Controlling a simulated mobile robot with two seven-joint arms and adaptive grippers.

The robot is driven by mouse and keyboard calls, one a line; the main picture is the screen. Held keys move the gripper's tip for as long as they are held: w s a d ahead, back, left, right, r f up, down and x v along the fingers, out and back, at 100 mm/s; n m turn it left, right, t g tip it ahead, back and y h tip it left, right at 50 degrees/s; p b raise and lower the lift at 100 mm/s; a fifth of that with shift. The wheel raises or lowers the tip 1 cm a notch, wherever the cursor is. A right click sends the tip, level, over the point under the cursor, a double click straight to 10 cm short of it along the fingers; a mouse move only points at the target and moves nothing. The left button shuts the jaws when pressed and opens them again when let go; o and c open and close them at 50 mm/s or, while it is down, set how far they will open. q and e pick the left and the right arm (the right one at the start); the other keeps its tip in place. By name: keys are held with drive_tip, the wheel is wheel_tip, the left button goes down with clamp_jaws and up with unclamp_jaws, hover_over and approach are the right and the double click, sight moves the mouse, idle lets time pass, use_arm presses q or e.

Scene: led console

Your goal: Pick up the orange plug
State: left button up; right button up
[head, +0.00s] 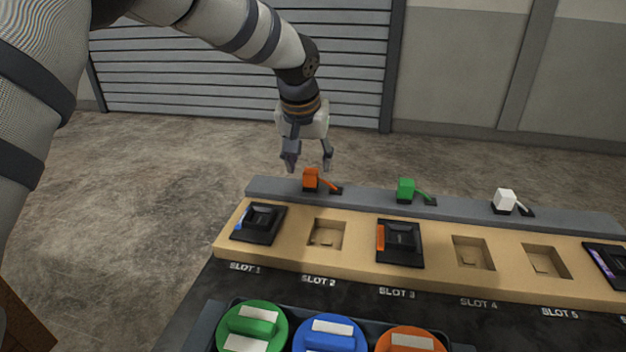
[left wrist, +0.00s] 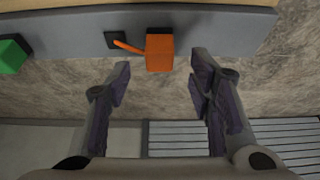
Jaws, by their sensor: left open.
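The orange plug (head: 311,179) stands on the grey ledge at the back of the console, at its left end, with a short orange lead running right to a dark socket. It also shows in the left wrist view (left wrist: 159,52), near the top middle. My left gripper (head: 307,165) is open and empty, just above and behind the orange plug. In the left wrist view its two fingers (left wrist: 160,78) are spread, one to each side of the plug's position, with the plug just beyond the tips. My right gripper is not in view.
A green plug (head: 406,189) and a white plug (head: 504,200) stand farther right on the grey ledge (head: 365,193). In front is a tan slot board (head: 290,266) with black modules in some slots. Green, blue and orange round knobs sit at the bottom. Open floor lies left.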

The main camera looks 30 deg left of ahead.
sight(310, 172)
use_arm(q)
drive_tip(key=x, duration=0.4)
drive_tip(key=shift+f, duration=0.45)
drive_tip(key=shift+r, duration=0.15)
drive_tip(key=shift+c, duration=0.3)
clamp_jaws()
